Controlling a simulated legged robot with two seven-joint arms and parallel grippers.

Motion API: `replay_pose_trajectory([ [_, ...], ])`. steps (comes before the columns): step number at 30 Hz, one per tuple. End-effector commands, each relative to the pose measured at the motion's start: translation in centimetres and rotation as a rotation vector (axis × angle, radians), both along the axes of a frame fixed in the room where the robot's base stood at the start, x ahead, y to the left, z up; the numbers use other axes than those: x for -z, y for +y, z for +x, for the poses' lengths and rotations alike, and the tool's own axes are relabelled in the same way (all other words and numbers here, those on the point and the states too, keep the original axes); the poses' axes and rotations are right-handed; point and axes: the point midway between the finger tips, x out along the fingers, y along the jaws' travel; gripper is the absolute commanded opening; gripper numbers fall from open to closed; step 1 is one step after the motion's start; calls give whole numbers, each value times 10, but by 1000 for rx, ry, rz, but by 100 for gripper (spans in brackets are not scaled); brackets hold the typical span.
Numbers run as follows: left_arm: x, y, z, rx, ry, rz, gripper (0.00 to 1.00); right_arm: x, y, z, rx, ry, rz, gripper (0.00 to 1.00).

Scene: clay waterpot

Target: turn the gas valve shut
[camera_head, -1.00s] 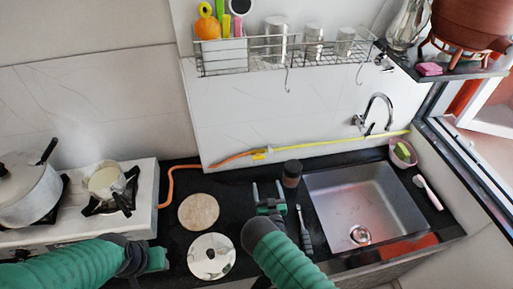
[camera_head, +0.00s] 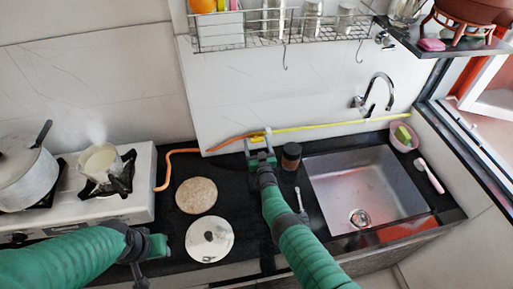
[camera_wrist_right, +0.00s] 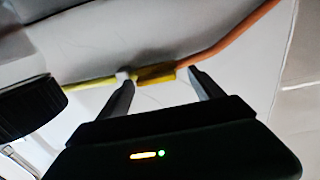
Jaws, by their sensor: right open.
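The gas valve (camera_head: 257,138) is a small yellow fitting on the wall behind the counter, where an orange hose (camera_head: 185,151) meets a yellow pipe (camera_head: 330,124). My right gripper (camera_head: 261,150) is open right in front of the valve. In the right wrist view, the yellow valve (camera_wrist_right: 155,74) lies between and just beyond the two fingertips (camera_wrist_right: 161,79); I cannot tell whether they touch it. My left gripper (camera_head: 157,248) is low at the left, by the stove's front edge; its fingers are not clear.
A dark jar (camera_head: 291,157) stands close to the right of my right gripper. The sink (camera_head: 365,190) is further right. A flat bread (camera_head: 196,195) and a pot lid (camera_head: 209,239) lie on the counter. The stove (camera_head: 140,190) holds two pots. A wire rack (camera_head: 225,45) hangs above.

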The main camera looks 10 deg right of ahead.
Motion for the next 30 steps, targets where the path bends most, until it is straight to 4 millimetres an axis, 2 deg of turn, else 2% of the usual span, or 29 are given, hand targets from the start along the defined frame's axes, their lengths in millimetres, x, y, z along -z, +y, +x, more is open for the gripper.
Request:
replay_pose_trajectory([
  [1, 5, 0, 0, 0, 0, 0, 36, 2, 0, 3, 0, -2, 0, 76],
  [9, 4, 0, 0, 1, -1, 0, 36, -2, 0, 6, -1, -1, 0, 76],
  [24, 4, 0, 0, 0, -1, 0, 36, -2, 1, 5, -1, -1, 0, 14],
  [30, 5, 0, 0, 0, -1, 0, 36, -2, 1, 5, -1, -2, 11, 14],
])
